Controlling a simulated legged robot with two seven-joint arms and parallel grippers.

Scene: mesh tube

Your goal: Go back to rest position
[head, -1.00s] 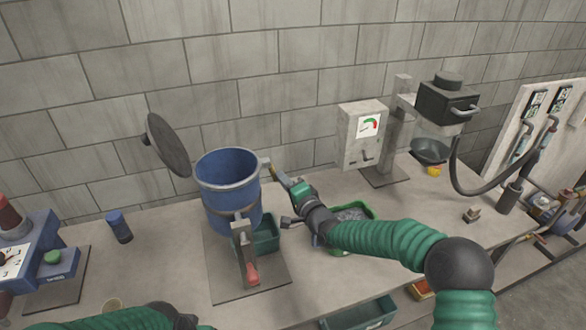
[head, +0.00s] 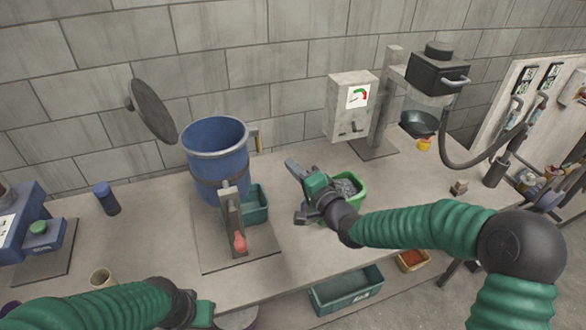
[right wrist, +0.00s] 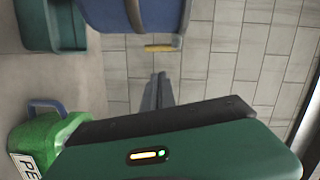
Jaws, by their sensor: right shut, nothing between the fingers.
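My right gripper (head: 298,190) is in the head view, above the bench to the right of the blue drum. Its fingers look closed together and hold nothing; in the right wrist view the shut fingers (right wrist: 158,92) point toward the wall. My left arm (head: 110,305) comes in at the lower left of the head view. The end of it (head: 200,312) shows at the bottom edge, but its fingers cannot be made out.
The blue drum (head: 216,168) stands on a base plate with a green bin (head: 256,208) beside it. A bright green container (head: 358,196) of grey pieces is partly behind my right gripper. A grey gauge box (head: 350,105) stands behind. Bare bench lies between the drum and the gripper's front.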

